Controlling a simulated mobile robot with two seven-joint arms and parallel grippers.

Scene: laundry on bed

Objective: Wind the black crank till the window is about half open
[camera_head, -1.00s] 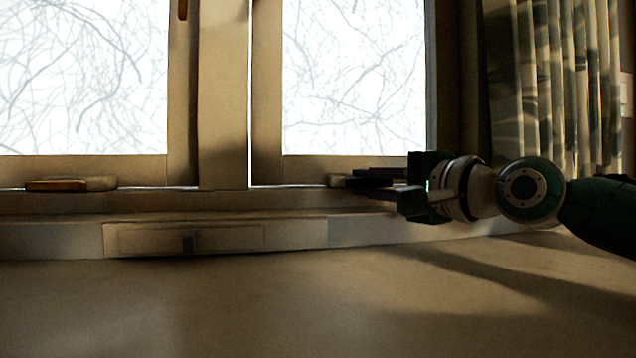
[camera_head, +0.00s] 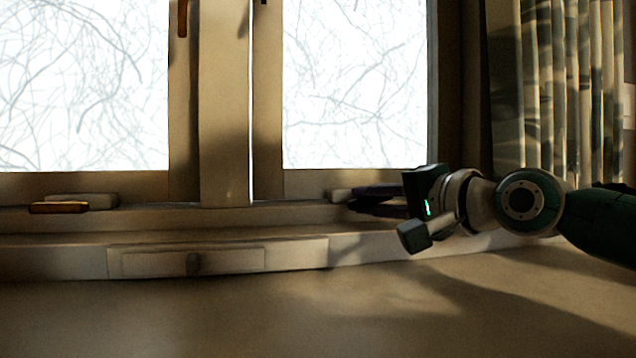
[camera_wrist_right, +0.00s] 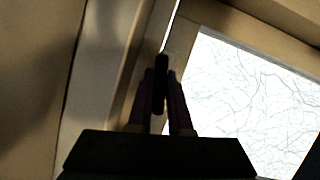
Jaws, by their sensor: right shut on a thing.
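My right gripper (camera_head: 352,200) reaches in from the right to the sill at the foot of the right window sash (camera_head: 268,120). Its dark fingers are shut on the black crank (camera_wrist_right: 160,82), which shows between them in the right wrist view (camera_wrist_right: 162,100). In the head view, the fingers hide the crank. A pale crank housing (camera_head: 340,194) shows just left of the fingertips. A thin bright slit shows along the sash's left edge in the head view; how far the sash stands open is hard to tell. My left gripper is not in view.
A second housing (camera_head: 95,199) with an orange-brown handle (camera_head: 58,208) is on the left sill. A post (camera_head: 225,120) parts the windows. A curtain (camera_head: 560,90) hangs at right, behind my arm.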

